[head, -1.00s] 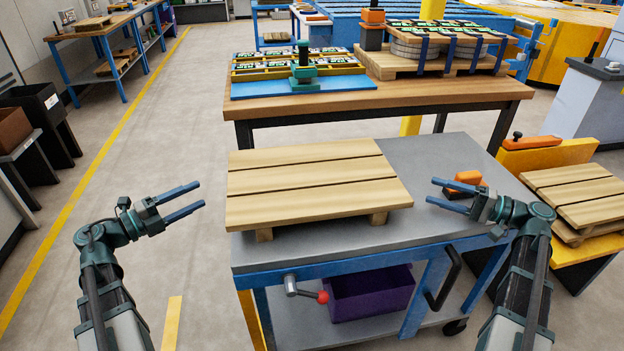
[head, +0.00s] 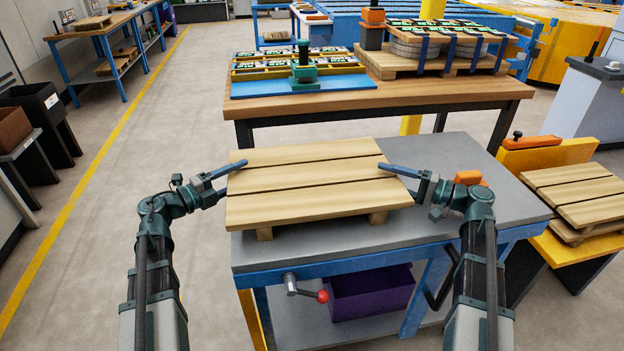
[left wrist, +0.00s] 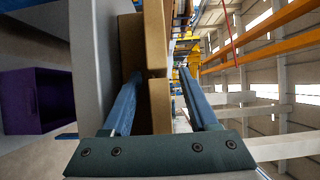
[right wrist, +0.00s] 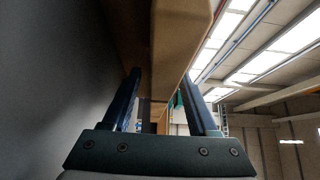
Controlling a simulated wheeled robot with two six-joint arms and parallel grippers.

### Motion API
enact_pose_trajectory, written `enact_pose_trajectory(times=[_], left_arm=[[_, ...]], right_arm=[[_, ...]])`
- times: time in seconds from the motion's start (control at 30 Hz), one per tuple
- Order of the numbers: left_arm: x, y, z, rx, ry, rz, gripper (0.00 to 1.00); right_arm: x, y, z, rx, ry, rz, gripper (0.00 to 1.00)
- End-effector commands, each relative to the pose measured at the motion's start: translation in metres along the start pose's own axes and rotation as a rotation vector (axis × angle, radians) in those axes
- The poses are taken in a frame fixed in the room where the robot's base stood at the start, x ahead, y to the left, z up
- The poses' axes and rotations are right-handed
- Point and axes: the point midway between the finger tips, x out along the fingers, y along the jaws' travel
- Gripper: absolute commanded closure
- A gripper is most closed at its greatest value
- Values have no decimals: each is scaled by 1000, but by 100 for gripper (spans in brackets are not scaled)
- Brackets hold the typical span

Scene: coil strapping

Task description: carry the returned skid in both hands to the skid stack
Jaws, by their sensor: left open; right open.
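The returned skid (head: 312,187), a pallet of light wooden slats on runners, lies flat on the grey top of a blue-framed cart (head: 480,222). My left gripper (head: 232,181) is open at the skid's left edge, with one finger above the slats. In the left wrist view the skid's wood (left wrist: 158,60) shows between the open fingers. My right gripper (head: 398,180) is open at the right edge, one finger over the top. In the right wrist view the skid's edge (right wrist: 180,45) lies between the fingers. The skid stack (head: 575,195) is on a yellow stand at the right.
A wooden workbench (head: 400,97) behind the cart holds a blue tray (head: 300,87) and a strapped coil pallet (head: 440,55). An orange tool (head: 468,178) sits on the cart beside my right gripper. A purple bin (head: 370,292) is on the lower shelf. The left floor is open.

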Motion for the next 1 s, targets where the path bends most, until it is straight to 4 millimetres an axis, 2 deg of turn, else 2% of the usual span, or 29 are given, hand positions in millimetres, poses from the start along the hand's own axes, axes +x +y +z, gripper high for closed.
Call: enact_pose_trajectory(times=[0.27, 0.37, 0.6, 1.0], left_arm=[[1, 0, 0, 0, 0, 0, 41], [1, 0, 0, 0, 0, 0, 55], [0, 0, 0, 0, 0, 0, 98], [0, 0, 0, 0, 0, 1, 100]], right_arm=[[1, 0, 0, 0, 0, 0, 41], [1, 0, 0, 0, 0, 0, 55], [0, 0, 0, 0, 0, 0, 98], [0, 0, 0, 0, 1, 1, 100]])
